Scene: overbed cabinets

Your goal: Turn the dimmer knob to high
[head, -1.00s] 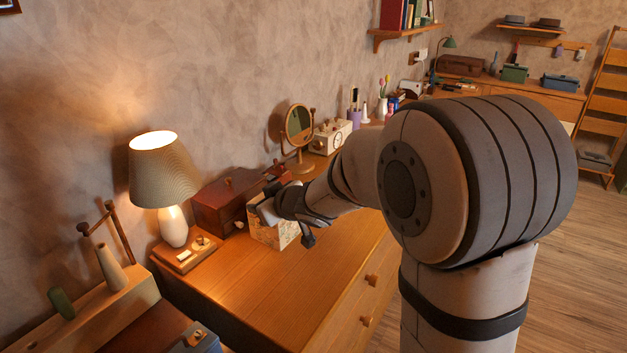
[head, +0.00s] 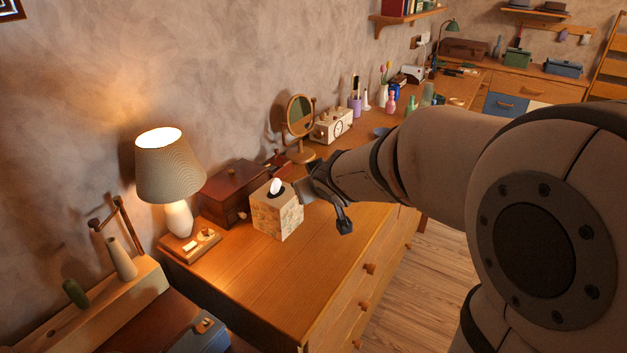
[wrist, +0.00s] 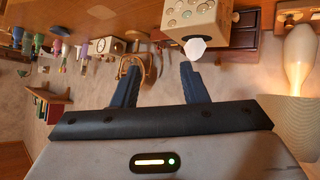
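The lit table lamp (head: 170,180) stands on a wooden base (head: 178,254) at the left of the dresser. A small round knob (head: 207,234) sits on that base beside a white piece; its pointer setting is too small to read. My gripper (head: 322,205) is over the dresser, right of the tissue box and apart from the lamp base. In the wrist view my gripper (wrist: 160,82) is open with nothing between its fingers. That view is upside down, with the lamp (wrist: 299,58) at its right edge.
The tissue box (head: 277,212) stands between my gripper and the lamp base. A dark red wooden box (head: 227,190) is behind it. The dresser's front top (head: 270,275) is clear.

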